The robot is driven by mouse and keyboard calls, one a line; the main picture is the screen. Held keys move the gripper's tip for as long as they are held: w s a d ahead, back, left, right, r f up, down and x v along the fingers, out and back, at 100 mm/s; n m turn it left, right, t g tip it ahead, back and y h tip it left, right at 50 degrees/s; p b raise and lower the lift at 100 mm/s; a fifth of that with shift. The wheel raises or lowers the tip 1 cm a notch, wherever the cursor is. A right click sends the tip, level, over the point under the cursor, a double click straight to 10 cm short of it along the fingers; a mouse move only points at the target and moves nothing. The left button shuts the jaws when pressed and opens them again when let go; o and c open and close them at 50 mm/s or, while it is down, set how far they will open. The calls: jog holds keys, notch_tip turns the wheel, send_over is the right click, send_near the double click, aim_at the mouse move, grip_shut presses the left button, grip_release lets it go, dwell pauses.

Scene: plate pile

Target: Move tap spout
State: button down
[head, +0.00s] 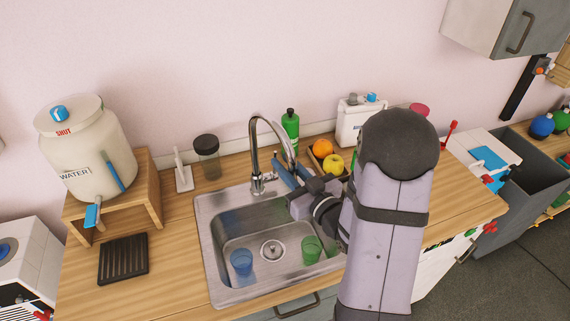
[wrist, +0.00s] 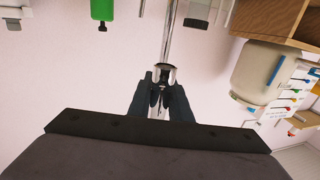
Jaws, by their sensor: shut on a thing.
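The chrome tap spout (head: 252,145) rises behind the sink (head: 212,212) and arcs over toward the right. My gripper (head: 287,168), with dark blue fingers, reaches in from the right at the spout's hanging end. In the wrist view, the fingers of my gripper (wrist: 161,78) close on both sides of the spout's end (wrist: 171,45). The tap's base and small lever (head: 258,182) stand at the sink's back edge. Part of the spout's tip is hidden by the fingers.
A green bottle (head: 291,128) and a tray with fruit (head: 322,148) are close behind my gripper. A water jar (head: 90,150) stands left. The counter left of the sink has free room.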

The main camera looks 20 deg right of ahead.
aim_at(296, 174)
jog(key=shift+f, duration=0.15)
dwell(0.3)
jog(key=c, duration=1.9)
grip_release()
jog(key=shift+o, duration=1.3)
jog(key=shift+s, duration=0.2)
jog(key=shift+w, duration=0.1)
jog(key=shift+s+d+r+p, duration=0.15)
jog(key=shift+s+r+p, duration=0.15)
jog(key=shift+p, duration=0.65)
jog(key=p+v, duration=0.1)
jog(key=p, duration=0.3)
jog(key=shift+s+d+r, duration=0.1)
jog(key=shift+s+r, duration=0.05)
jog(key=shift+s, duration=0.15)
jog(key=p+v, duration=0.3)
jog(key=v, duration=0.1)
jog(key=shift+s+d+f+p, duration=0.1)
jog(key=shift+s+f+p, duration=0.25)
jog(key=shift+s, duration=0.2)
